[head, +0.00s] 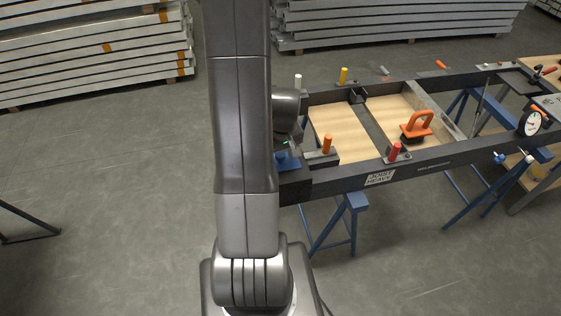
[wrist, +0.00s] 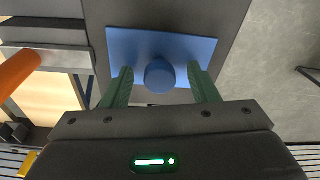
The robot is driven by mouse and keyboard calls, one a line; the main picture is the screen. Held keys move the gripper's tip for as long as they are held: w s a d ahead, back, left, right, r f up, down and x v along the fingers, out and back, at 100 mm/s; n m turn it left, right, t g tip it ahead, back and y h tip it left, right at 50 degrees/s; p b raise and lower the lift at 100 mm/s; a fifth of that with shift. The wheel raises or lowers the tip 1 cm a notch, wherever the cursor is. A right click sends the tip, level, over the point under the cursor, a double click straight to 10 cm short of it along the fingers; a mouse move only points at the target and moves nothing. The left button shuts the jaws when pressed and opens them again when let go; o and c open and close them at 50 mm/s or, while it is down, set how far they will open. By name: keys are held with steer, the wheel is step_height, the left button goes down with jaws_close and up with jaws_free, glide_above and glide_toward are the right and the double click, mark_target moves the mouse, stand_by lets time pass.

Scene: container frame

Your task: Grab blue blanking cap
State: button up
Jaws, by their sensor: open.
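The blue blanking cap (wrist: 160,45) is a flat blue plate with a round knob (wrist: 159,76) in its middle. It lies on the dark corner of the frame in the wrist view. In the head view the cap (head: 284,160) shows at the frame's near left corner, partly hidden by my arm. My gripper (wrist: 160,82) is open in the wrist view. Its two green fingers stand on either side of the knob, with a gap on each side. The fingers overlap the plate's near edge in the picture; their height above it is hard to tell. In the head view my arm hides most of the gripper.
An orange handle (wrist: 18,70) stands close left of the cap in the wrist view; it also shows in the head view (head: 327,144). A red one (head: 394,152) and an orange suction lifter (head: 417,125) are farther right. Open floor (head: 110,200) lies to the left.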

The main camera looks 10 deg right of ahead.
steer(key=shift+f, duration=0.2)
steer(key=shift+c, duration=0.4)
steer(key=c, duration=1)
steer(key=shift+r, duration=0.1)
